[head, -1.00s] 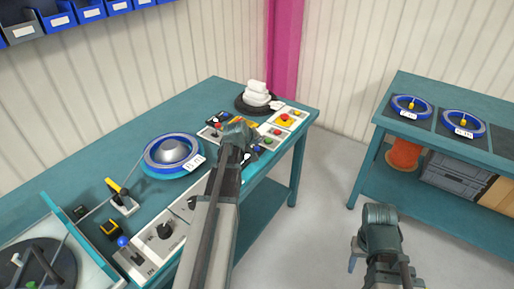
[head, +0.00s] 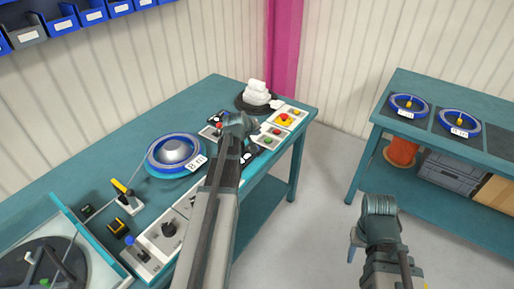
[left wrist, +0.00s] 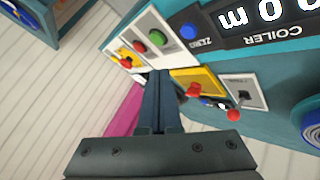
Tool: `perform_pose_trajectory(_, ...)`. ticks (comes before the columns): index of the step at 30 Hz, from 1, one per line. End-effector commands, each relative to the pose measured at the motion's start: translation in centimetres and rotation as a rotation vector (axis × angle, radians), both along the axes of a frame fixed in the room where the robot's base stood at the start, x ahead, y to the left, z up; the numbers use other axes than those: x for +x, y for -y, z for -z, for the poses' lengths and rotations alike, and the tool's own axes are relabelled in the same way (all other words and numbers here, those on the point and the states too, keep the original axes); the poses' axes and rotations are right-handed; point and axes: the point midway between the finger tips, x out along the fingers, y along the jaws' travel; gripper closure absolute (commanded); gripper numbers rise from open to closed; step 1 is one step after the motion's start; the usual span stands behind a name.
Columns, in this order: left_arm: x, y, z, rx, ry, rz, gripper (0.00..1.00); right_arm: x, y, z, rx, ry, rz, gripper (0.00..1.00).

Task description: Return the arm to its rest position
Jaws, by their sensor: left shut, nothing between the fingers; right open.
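My left arm reaches up through the middle of the head view. Its gripper (head: 238,124) is over the row of control panels along the bench's front edge and partly hides them. In the left wrist view my left gripper (left wrist: 160,80) is shut and empty, its fingers pointing at the panels. Whether it touches a panel cannot be told. My right gripper (head: 357,246) is at the lower right of the head view, over the floor between the two benches. It is open, with nothing seen in it.
A blue-rimmed reel (head: 174,153) lies on the left bench (head: 95,160). White coils (head: 257,93) sit at its far end. The coiler display (left wrist: 265,20), red button (left wrist: 140,47) and lever switch (left wrist: 236,112) are near my left gripper. A second bench (head: 440,88) holds reels. Floor (head: 312,215) between benches is clear.

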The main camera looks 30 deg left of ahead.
Motion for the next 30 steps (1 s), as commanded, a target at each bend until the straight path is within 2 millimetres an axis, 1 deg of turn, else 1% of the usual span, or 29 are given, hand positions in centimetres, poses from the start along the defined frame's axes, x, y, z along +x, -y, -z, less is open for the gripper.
perform_pose_trajectory(11, 0.0, 0.1, 0.0, 0.0, -0.001, 0.002, 1.0, 0.0, 0.0, 0.0, 0.0, 0.0, 0.0, 0.5)
perform_pose_trajectory(13, -0.1, 1.1, 0.2, 0.004, -0.014, 0.023, 1.0, 0.0, 0.0, 0.0, 0.0, 0.0, 0.0, 0.5)
perform_pose_trajectory(14, -0.2, 2.0, 0.3, 0.008, -0.026, 0.04, 1.0, 0.0, 0.0, -0.1, 0.0, 0.0, 0.0, 0.5)
perform_pose_trajectory(17, -1.0, 6.7, 1.1, 0.031, -0.092, 0.14, 1.0, 0.0, 0.0, -0.2, 0.0, 0.0, 0.0, 0.5)
perform_pose_trajectory(18, -1.7, 9.3, 1.6, 0.045, -0.13, 0.196, 1.0, 0.0, 0.0, -0.3, 0.0, 0.0, 0.0, 0.5)
perform_pose_trajectory(20, -3.0, 13.4, 2.4, 0.073, -0.197, 0.293, 1.0, 0.0, 0.0, -0.4, 0.0, 0.0, 0.0, 0.5)
perform_pose_trajectory(21, -4.2, 16.2, 2.9, 0.096, -0.244, 0.362, 1.0, 0.0, 0.0, -0.5, 0.0, 0.0, 0.0, 0.5)
perform_pose_trajectory(23, -6.2, 20.1, 3.6, 0.131, -0.316, 0.465, 1.0, 0.0, 0.0, -0.6, 0.0, 0.0, 0.0, 0.5)
perform_pose_trajectory(24, -7.8, 22.5, 4.0, 0.157, -0.365, 0.533, 1.0, 0.0, 0.0, -0.7, 0.0, 0.0, 0.0, 0.5)
perform_pose_trajectory(26, -10.3, 25.9, 4.6, 0.2, -0.437, 0.636, 1.0, 0.0, 0.0, -0.8, 0.0, 0.0, 0.0, 0.5)
perform_pose_trajectory(27, -12.1, 27.8, 4.8, 0.229, -0.486, 0.703, 1.0, 0.0, 0.0, -0.8, 0.0, 0.0, 0.0, 0.5)
perform_pose_trajectory(29, -14.8, 30.3, 5.2, 0.274, -0.554, 0.795, 1.0, 0.0, 0.0, -0.9, 0.0, 0.0, 0.0, 0.5)
perform_pose_trajectory(30, -16.5, 31.7, 5.3, 0.303, -0.596, 0.85, 1.0, 0.0, 0.0, -1.0, 0.0, 0.0, 0.0, 0.5)
